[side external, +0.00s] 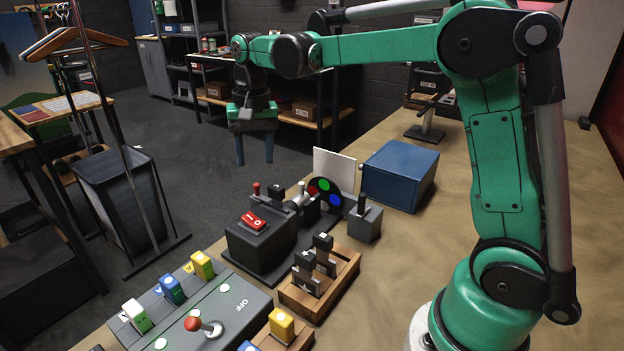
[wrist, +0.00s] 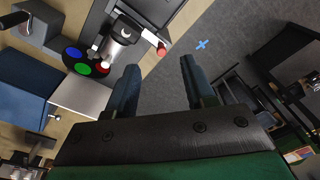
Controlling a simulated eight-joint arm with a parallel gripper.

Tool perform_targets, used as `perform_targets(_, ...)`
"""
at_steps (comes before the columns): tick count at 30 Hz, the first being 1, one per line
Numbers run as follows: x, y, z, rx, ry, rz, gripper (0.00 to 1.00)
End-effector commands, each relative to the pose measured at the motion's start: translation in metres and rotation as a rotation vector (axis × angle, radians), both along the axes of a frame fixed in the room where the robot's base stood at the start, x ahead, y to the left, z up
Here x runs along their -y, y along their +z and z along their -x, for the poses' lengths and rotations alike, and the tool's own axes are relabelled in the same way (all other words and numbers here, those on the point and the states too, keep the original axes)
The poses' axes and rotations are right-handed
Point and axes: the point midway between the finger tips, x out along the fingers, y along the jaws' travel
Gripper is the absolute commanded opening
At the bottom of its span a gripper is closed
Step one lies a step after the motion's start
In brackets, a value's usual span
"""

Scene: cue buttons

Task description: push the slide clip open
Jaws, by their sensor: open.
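My gripper (side external: 254,160) is open and empty, with its two blue fingers pointing down. In the side external view it appears in the air beyond the dark device (side external: 262,243), touching nothing. In the wrist view my gripper (wrist: 159,70) has its fingers apart with grey floor between them. The device has a red rocker switch (side external: 254,221), a silver barrel (side external: 300,197), a red-tipped post (side external: 256,189) and a black disc with red, green and blue spots (side external: 324,192). The barrel (wrist: 118,44) and red-tipped post (wrist: 161,49) also show in the wrist view. I cannot tell which part is the slide clip.
A white panel (side external: 334,170) and a blue box (side external: 400,174) stand behind the disc. A small grey block with a black lever (side external: 364,221) stands right of it. A wooden tray (side external: 322,300) and a grey control box (side external: 238,312) are nearer.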

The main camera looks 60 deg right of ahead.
Motion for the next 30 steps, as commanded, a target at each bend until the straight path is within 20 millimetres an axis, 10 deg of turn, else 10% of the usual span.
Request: perform_targets(30, 0.007, -0.066, -0.013, -0.061, -0.081, -0.009, 0.45)
